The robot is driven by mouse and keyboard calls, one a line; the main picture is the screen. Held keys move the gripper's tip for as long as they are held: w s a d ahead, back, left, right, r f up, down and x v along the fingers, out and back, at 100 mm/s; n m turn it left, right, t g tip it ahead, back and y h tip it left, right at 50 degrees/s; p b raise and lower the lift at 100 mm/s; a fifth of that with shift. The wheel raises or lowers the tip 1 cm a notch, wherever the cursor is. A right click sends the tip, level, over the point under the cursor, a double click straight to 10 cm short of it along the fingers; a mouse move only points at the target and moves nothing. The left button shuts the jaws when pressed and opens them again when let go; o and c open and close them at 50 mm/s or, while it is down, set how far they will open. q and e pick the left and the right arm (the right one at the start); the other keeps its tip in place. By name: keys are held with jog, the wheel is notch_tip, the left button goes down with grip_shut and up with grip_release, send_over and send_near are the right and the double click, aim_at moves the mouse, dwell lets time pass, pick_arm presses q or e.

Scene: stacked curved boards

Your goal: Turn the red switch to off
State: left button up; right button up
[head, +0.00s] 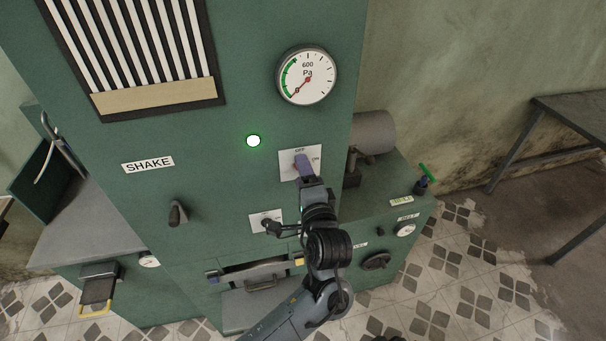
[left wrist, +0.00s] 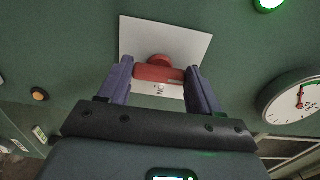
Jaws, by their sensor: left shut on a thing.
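The red switch (left wrist: 158,72) sits on a white plate (left wrist: 188,39) on the green machine front. In the left wrist view it lies between the two fingers of my left gripper (left wrist: 160,78), which is shut on it. In the head view the white plate (head: 287,168) reads OFF at the top and ON at the right. My left gripper (head: 305,168) covers most of the switch there, so its exact angle is hard to tell.
A pressure gauge (head: 307,76) is above the switch and a lit green lamp (head: 253,141) is to its left. A SHAKE label (head: 148,164) and a dark knob (head: 178,213) are further left. A second plate with a handle (head: 268,225) is just below. A grey table (head: 570,112) stands at the right.

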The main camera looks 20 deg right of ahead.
dwell(0.3)
pick_arm(q)
jog(key=o, duration=1.1)
jog(key=shift+c, duration=0.2)
jog(key=shift+s, duration=0.15)
jog(key=s+a+p, duration=0.1)
jog(key=s, duration=0.9)
jog(key=shift+s, duration=0.25)
jog(key=shift+a, duration=0.1)
